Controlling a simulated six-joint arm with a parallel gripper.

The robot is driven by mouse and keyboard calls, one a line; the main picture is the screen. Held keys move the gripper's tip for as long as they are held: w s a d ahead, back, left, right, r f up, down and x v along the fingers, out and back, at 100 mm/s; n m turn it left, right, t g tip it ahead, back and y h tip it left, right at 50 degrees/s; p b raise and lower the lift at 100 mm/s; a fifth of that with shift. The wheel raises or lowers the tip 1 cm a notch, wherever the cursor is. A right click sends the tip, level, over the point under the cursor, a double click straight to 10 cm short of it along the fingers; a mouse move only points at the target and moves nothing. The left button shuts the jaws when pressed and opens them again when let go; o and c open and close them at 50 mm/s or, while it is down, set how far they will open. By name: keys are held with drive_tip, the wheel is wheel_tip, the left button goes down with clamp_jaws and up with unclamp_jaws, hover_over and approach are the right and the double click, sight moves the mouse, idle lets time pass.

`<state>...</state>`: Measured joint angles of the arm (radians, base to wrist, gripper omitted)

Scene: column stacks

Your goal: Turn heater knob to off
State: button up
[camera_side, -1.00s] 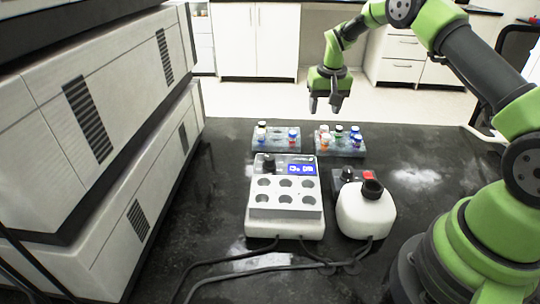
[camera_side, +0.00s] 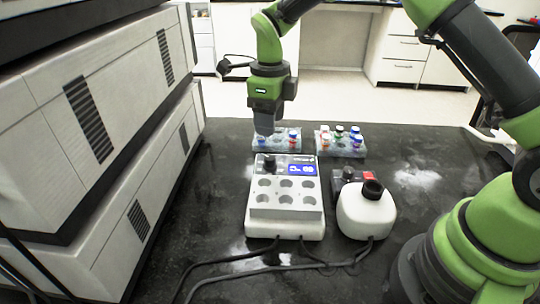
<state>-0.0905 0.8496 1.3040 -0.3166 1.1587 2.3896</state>
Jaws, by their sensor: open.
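The heater (camera_side: 286,214) is a white block with several round wells on top and a blue display (camera_side: 301,169) on its back panel. Its black knob (camera_side: 269,163) sits at the left of that panel, beside the display. The way the knob points is too small to tell. My gripper (camera_side: 265,132) is open and empty, pointing down above and just behind the knob, in front of the left vial rack. It hides part of that rack. It does not appear to touch the knob.
The left vial rack (camera_side: 284,148) and the right vial rack (camera_side: 350,151) stand behind the heater. A white device with a black cap (camera_side: 366,210) stands to its right. Cables (camera_side: 240,272) run in front. Large white instruments (camera_side: 85,130) line the left.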

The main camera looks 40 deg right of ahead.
sight(270, 157)
wheel_tip(270, 157, down, 10)
drive_tip(key=shift+r, duration=0.15)
idle(0.3)
drive_tip(key=c, duration=0.9)
drive_tip(key=shift+c, duration=0.2)
